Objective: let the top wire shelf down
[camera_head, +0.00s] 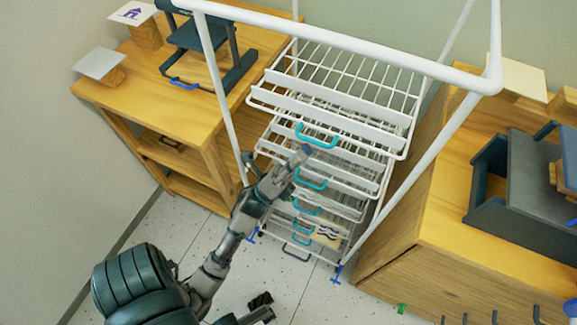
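The top wire shelf (345,82) is white and spans the white rack; I cannot tell its exact tilt. Its teal handle (317,138) hangs at the front edge. My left gripper (275,160) is in front of the rack, just below and left of that handle. Its fingers look spread, one tip close to the handle; whether it touches is not clear. Nothing shows between the fingers. A dark part at the bottom edge looks like my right gripper (264,307), well away from the shelf and mostly cut off.
Several lower wire shelves with teal handles (310,181) sit below. The rack's white frame (350,42) crosses in front. A wooden cabinet (180,95) stands at left with a dark press (205,45). Another cabinet (465,215) with grey equipment stands at right.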

